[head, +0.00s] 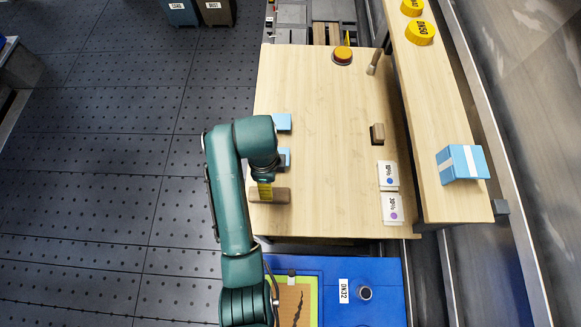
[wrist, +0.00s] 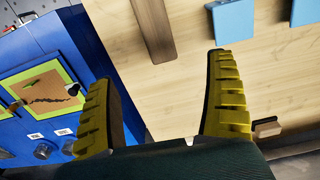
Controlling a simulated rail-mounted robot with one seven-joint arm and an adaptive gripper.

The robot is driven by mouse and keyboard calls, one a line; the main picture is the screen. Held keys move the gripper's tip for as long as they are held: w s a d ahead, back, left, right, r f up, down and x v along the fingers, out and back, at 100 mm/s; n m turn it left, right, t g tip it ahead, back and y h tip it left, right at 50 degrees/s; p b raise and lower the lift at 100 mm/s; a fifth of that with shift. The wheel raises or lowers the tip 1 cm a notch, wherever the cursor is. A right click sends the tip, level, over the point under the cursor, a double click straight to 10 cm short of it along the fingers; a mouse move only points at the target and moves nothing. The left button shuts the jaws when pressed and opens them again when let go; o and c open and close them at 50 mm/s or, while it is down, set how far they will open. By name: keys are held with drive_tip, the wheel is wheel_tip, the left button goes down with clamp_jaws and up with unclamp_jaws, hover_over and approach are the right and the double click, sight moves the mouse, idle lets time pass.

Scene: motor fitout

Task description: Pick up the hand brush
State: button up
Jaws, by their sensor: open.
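No thing shows clear bristles, so I cannot tell for sure which one is the hand brush. A long brown wooden piece (head: 276,196) lies near the table's left edge, by my gripper (head: 265,190); it also shows at the top of the wrist view (wrist: 153,28). A small brown block with a dark side (head: 377,133) lies at the table's right. A thin brown handle-like piece (head: 374,62) is at the far right corner. My gripper, seen in the wrist view (wrist: 161,70), is open and empty, its yellow fingers wide apart.
Two light blue blocks (head: 283,122) (head: 284,157) stand along the left edge of the table (head: 325,165). An orange-topped button (head: 342,55) and two white cards (head: 388,175) (head: 392,208) are on it. A shelf (head: 438,120) runs along the right; a blue bench (head: 385,295) adjoins below. The table's middle is clear.

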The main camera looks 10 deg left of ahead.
drive_tip(key=f+b, duration=0.1)
drive_tip(key=f, duration=0.4)
drive_tip(key=f+b, duration=0.1)
drive_tip(key=f, duration=0.5)
drive_tip(key=a+f+b, duration=0.1)
drive_tip(key=f, duration=0.5)
drive_tip(key=shift+s+f, duration=0.25)
drive_tip(key=shift+s, duration=0.15)
drive_tip(key=c, duration=1.3)
